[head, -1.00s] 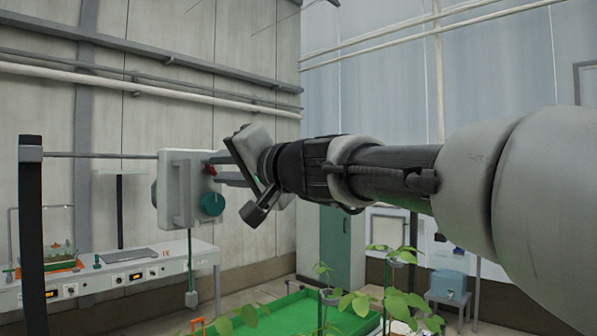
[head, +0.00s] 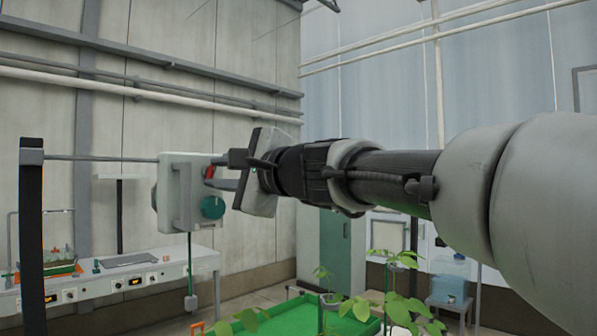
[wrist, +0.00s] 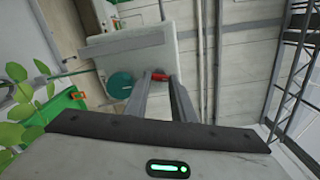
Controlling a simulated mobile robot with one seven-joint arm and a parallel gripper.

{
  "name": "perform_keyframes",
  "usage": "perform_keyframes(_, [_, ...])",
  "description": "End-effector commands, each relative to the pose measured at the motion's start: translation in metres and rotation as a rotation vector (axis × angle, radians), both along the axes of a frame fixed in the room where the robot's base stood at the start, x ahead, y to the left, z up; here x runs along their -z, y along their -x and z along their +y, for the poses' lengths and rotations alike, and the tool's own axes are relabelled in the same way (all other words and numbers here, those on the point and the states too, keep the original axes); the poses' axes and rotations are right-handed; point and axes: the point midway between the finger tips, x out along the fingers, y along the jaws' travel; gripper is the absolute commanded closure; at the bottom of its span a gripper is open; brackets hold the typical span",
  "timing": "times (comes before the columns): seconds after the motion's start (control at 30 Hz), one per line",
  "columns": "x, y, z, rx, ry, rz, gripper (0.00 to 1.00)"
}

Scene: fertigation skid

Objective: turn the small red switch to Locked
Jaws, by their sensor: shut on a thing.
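The small red switch (head: 210,172) is on the front of a pale grey box (head: 176,190). In the wrist view the red switch (wrist: 160,75) sits between the tips of my two fingers. My gripper (head: 215,178) reaches the box from the right and is shut on the red switch. It also shows in the wrist view (wrist: 158,80). The fingers hide part of the switch, and no position marking is readable.
A teal round knob (head: 212,207) is just below the switch on the same box, close to my fingers; it also shows in the wrist view (wrist: 121,83). A dark post (head: 31,230) stands at left. A green tray (head: 300,316) with leafy plants (head: 395,300) lies below my arm.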

Motion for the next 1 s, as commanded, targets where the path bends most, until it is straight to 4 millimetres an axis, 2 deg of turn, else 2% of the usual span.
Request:
perform_keyframes(0.5, [0.0006, 0.0000, 0.0000, 0.000, -0.248, 0.293, 0.99])
perform_keyframes(1.0, [0.0013, 0.0001, 0.0001, 0.001, -0.315, 0.371, 0.99])
